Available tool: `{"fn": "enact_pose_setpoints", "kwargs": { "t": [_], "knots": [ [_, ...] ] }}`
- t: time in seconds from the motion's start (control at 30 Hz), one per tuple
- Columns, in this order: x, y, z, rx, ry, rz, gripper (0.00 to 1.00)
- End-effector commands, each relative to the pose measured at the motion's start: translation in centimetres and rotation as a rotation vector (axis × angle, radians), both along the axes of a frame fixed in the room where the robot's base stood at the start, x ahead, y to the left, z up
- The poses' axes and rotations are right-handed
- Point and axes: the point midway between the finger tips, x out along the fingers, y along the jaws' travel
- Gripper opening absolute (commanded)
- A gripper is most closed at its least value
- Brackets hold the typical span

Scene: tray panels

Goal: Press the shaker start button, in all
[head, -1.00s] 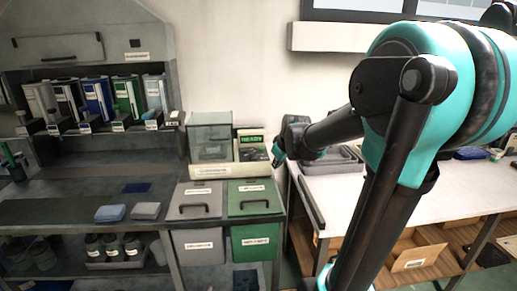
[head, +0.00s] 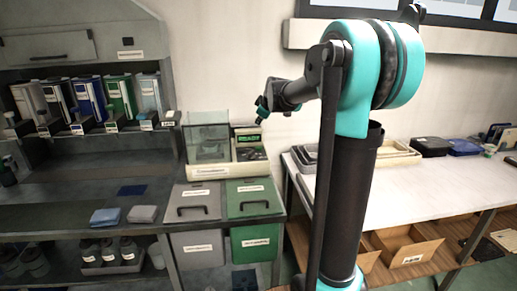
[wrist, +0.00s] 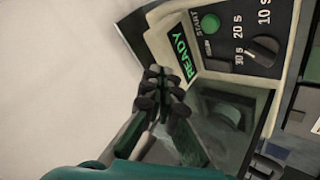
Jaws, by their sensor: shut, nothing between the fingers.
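The shaker (head: 208,171) stands on top of the bins, with a clear-walled box at its left and a control panel (head: 250,154) at its right. In the wrist view the panel (wrist: 223,70) has a round green start button (wrist: 210,22) beside the word START. Next to it a green display (wrist: 183,52) reads READY. My gripper (head: 261,113) is shut and empty, held above the panel. In the wrist view its closed fingertips (wrist: 154,76) are apart from the button, which lies up and to the right of them.
A black timer knob (wrist: 263,50) sits near marks of 10 s, 20 s and 30 s. Grey and green bins (head: 254,197) stand under the shaker. A shelf of coloured binder-like boxes (head: 92,98) is on the left. A white bench (head: 430,182) with trays is on the right.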

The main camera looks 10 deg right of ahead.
Motion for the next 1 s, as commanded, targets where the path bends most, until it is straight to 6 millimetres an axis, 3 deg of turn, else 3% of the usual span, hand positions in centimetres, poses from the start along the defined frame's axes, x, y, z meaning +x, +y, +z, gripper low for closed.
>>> {"fn": "enact_pose_setpoints", "kwargs": {
  "t": [0.23, 0.7, 1.0],
  "knots": [
    [0.0, 0.0, -1.1, 0.001, 0.000, -0.001, 0.00],
    [0.0, 0.0, -7.0, 0.000, 0.001, -0.001, 0.00],
    [0.0, 0.0, -8.7, 0.000, 0.001, -0.001, 0.00]
  ]
}}
